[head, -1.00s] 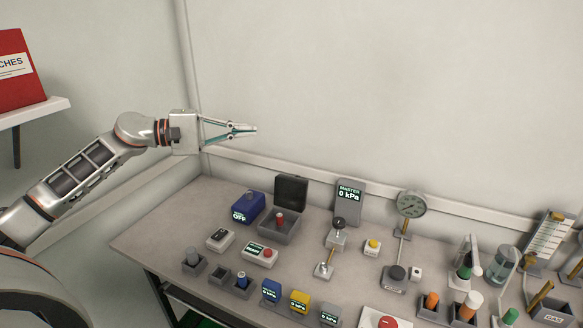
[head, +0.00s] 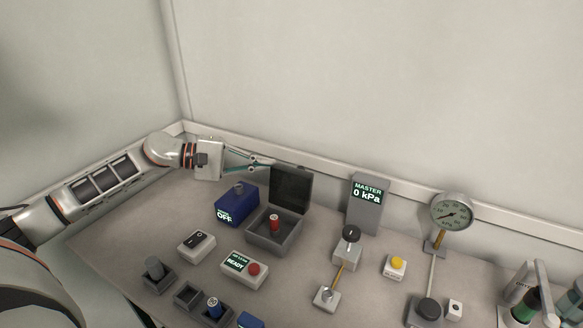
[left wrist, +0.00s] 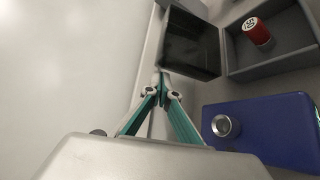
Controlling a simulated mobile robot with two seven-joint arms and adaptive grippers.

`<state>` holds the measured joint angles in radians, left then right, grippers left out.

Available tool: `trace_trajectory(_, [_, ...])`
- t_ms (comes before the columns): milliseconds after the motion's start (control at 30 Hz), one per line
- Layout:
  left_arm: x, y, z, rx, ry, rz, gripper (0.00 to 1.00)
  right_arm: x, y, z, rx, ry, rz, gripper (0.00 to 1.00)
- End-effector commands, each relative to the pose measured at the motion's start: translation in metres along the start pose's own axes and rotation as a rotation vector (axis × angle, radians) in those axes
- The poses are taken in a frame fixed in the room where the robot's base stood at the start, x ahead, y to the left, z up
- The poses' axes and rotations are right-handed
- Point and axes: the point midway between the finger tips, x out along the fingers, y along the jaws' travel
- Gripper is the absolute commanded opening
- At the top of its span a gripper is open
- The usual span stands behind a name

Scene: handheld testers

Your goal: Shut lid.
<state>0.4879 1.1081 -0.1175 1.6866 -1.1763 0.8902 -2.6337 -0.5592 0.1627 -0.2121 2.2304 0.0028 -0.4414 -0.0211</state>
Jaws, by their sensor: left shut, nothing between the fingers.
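The grey box (head: 268,238) stands near the back of the bench, with its dark lid (head: 290,186) open and upright at the rear. A red cylinder (head: 274,222) with a pale marked top stands inside the box. In the left wrist view the lid (left wrist: 190,42) is at the upper middle and the box (left wrist: 272,58) is at the upper right. My left gripper (head: 272,164) is shut and empty, its tips by the lid's upper left edge. The wrist view shows the tips (left wrist: 163,72) close to the lid's edge; contact cannot be told. My right gripper is not in view.
A blue tester reading OFF (head: 237,207) stands left of the box, below my gripper. A READY unit with a red button (head: 244,269) is in front. The grey MASTER display (head: 369,203) stands to the right. The wall rail (head: 330,181) runs close behind.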

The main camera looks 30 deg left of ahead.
Motion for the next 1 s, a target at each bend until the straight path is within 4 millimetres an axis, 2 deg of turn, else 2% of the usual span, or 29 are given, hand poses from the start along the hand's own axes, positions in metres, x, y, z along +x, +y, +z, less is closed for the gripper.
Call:
trace_trajectory(200, [0.033, 0.001, 0.000, 0.000, -0.002, 0.003, 0.00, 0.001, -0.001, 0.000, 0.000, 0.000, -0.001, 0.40])
trace_trajectory(433, [0.058, 0.001, 0.000, 0.001, 0.001, 0.002, 0.00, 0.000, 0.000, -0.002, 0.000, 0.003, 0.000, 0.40])
trace_trajectory(600, [0.065, 0.000, 0.000, 0.000, 0.000, 0.001, 0.00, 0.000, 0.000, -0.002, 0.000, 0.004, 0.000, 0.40])
trace_trajectory(1000, [0.066, -0.001, 0.000, 0.002, 0.000, 0.001, 0.00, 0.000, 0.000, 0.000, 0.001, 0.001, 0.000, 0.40])
